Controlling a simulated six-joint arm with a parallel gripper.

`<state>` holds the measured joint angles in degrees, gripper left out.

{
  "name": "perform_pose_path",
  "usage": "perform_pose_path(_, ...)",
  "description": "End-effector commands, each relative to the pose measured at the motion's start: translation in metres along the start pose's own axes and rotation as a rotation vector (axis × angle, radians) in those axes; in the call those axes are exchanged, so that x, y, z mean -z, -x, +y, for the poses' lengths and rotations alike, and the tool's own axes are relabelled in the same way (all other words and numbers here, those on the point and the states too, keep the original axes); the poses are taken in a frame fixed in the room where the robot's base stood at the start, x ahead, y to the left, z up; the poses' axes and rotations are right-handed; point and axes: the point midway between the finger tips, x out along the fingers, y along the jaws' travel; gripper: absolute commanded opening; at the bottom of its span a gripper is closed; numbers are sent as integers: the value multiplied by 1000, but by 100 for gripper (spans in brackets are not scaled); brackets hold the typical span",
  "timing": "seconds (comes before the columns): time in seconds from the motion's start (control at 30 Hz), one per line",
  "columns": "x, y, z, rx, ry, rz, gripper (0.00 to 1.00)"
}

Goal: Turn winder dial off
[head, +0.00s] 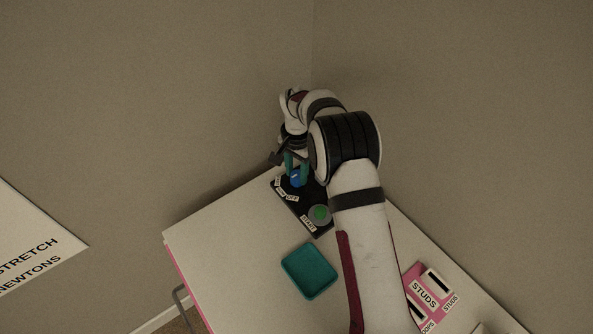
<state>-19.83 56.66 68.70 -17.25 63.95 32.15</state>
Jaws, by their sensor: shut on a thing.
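A black control panel (291,206) lies near the back corner of the white table. A blue dial (297,180) stands at its far end, with small white labels beside it, one of which seems to read "OFF". My gripper (296,168) reaches down from above with teal fingers around the dial, shut on it. The fingers partly hide the dial, so I cannot tell which label it points to. A green round button (319,213) on a grey base sits at the panel's near end, with a white label beside it.
An empty teal tray (309,271) lies on the white table (230,245) in front of the panel. A pink box labelled "STUDS" (428,290) stands at the right, beside my arm. Walls meet behind the table. A white sign (35,245) is at far left.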

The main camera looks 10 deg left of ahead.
Motion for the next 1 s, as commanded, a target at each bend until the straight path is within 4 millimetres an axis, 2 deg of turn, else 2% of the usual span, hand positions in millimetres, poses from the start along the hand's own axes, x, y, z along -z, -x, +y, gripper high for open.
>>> perform_pose_path(0.27,0,0,-1,1,90,1,0)
perform_pose_path(1.0,1,0,0,0,615,3,0)
